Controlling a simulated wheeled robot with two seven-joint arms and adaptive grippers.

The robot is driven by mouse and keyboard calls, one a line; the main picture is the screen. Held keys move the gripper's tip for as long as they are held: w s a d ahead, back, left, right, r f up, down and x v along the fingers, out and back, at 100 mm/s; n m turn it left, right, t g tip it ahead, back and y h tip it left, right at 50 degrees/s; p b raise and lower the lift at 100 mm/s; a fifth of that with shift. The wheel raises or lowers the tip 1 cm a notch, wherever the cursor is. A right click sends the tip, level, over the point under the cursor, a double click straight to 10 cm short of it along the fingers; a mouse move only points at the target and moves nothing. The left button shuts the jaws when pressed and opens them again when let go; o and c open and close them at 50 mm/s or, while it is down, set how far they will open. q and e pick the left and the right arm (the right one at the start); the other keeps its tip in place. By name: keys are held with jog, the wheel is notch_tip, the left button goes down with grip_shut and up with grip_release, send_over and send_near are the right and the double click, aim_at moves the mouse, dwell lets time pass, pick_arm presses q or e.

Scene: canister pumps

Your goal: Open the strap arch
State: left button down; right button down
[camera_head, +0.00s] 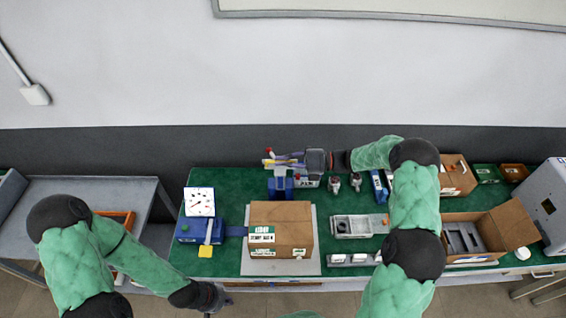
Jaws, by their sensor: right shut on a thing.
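My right gripper (316,161) reaches in from the right at the back of the table. It is shut at the right end of the bars; the exact contact is hidden. My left gripper (212,299) is low at the table's front left edge, away from the stand. Its fingers are too small and dark to read.
A brown box (283,216) sits on a grey plate (258,268). A blue dial device (199,229) stands left of it. A grey tray (351,226), small metal parts (355,181) and an open carton (509,226) are to the right.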

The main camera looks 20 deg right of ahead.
jog(key=c, duration=1.6)
grip_release()
jog(key=shift+c, duration=0.2)
jog(key=shift+d, duration=0.1)
jog(key=v, duration=1.2)
